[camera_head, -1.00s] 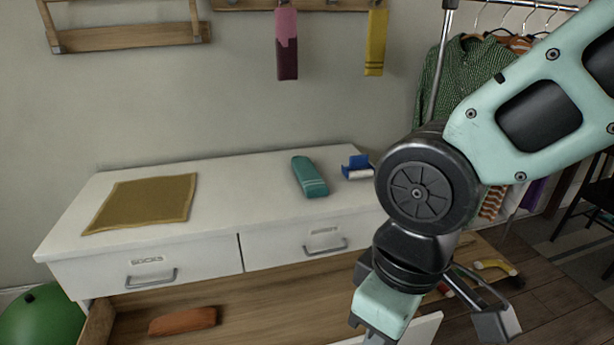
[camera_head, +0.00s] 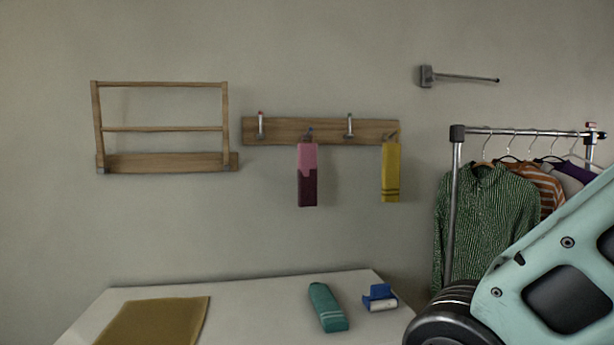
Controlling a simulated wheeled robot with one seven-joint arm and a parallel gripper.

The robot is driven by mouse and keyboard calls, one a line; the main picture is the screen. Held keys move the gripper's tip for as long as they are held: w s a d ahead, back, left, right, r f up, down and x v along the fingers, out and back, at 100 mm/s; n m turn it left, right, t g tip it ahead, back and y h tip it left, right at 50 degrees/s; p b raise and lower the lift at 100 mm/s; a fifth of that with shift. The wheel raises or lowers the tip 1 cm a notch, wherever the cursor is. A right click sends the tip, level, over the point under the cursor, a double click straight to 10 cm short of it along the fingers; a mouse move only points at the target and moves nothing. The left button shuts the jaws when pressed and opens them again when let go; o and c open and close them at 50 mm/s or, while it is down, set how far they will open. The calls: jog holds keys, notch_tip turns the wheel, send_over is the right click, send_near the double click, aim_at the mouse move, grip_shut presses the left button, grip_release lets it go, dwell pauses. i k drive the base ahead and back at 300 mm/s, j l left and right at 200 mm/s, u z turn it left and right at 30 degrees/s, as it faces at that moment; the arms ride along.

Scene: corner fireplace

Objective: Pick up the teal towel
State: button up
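The teal towel (camera_head: 328,307) lies folded long and narrow on top of the white dresser (camera_head: 262,296), with pale stripes at its near end. It lies right of the middle of the dresser top. A small blue and white item (camera_head: 380,298) lies just to its right, apart from it. My arm stands at the lower right of the view, and its nearest visible link is right of the towel. My gripper is below the picture and cannot be seen.
A mustard cloth (camera_head: 152,322) lies flat on the dresser's left. A wooden hook rail (camera_head: 285,130) carries a pink and maroon towel (camera_head: 307,178) and a yellow towel (camera_head: 391,174). A wooden wall rack (camera_head: 166,162) hangs left. A clothes rail (camera_head: 455,210) stands right.

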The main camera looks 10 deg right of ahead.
aim_at(331, 316)
jog(key=i+l+u, duration=0.1)
jog(key=i+l, duration=0.85)
jog(key=l, duration=0.15)
jog(key=i+l+u, duration=0.15)
jog(key=i+l, duration=0.35)
jog(key=l+u, duration=0.15)
jog(key=u, duration=1.3)
jog(key=i+l, duration=0.05)
